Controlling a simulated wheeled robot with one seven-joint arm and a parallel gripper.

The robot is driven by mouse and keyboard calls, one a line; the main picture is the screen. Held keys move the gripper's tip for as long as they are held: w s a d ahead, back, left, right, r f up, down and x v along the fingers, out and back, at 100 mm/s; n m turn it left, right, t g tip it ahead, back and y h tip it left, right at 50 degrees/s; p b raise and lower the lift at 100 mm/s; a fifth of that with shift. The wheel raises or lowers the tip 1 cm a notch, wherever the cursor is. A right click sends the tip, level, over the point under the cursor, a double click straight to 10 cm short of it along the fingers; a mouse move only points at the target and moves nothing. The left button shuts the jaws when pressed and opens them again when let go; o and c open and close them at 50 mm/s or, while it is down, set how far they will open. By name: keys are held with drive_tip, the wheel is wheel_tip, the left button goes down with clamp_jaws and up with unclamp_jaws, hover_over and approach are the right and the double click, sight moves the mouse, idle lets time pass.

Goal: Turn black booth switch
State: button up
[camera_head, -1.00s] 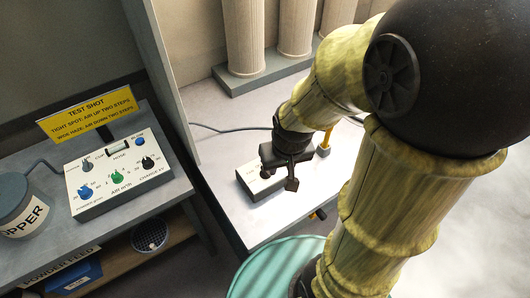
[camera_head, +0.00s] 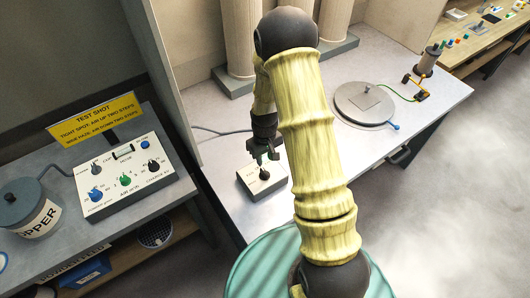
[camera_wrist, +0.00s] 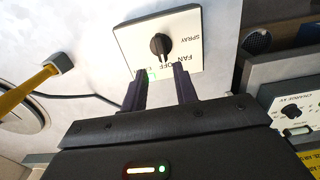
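The black booth switch (camera_head: 264,174) is a knob on a small box with a white face (camera_head: 251,184) on the grey table. In the wrist view, the black knob (camera_wrist: 160,46) stands on the white plate, with FAN, OFF and SPRAY printed around its lower and right sides. My gripper (camera_head: 264,153) hangs close above the box, just behind the knob in the head view. In the wrist view, my gripper's (camera_wrist: 158,76) two dark fingers are apart and empty, their tips at the plate's lower edge, short of the knob.
A control panel (camera_head: 91,209) with several knobs and a yellow sign (camera_head: 94,116) stands left, past a partition (camera_head: 166,95). White columns (camera_head: 237,40) stand behind the box. A round grey plate (camera_head: 364,103) lies to the right. A teal round object (camera_head: 262,268) is in front.

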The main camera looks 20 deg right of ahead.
sight(265, 171)
drive_tip(key=shift+s+a, duration=0.15)
drive_tip(key=shift+s, duration=0.05)
drive_tip(key=shift+f, duration=0.1)
drive_tip(key=shift+f, duration=0.1)
drive_tip(key=shift+s+f+b, duration=0.1)
drive_tip(key=shift+f+b, duration=0.45)
drive_tip(key=shift+b, duration=0.05)
drive_tip(key=f+b, duration=0.2)
drive_tip(key=f, duration=0.1)
drive_tip(key=f+b, duration=0.2)
drive_tip(key=f, duration=0.1)
drive_tip(key=shift+w+f+b, duration=0.2)
drive_tip(key=shift+f+b, duration=0.15)
drive_tip(key=shift+r, duration=0.15)
drive_tip(key=c, duration=0.6)
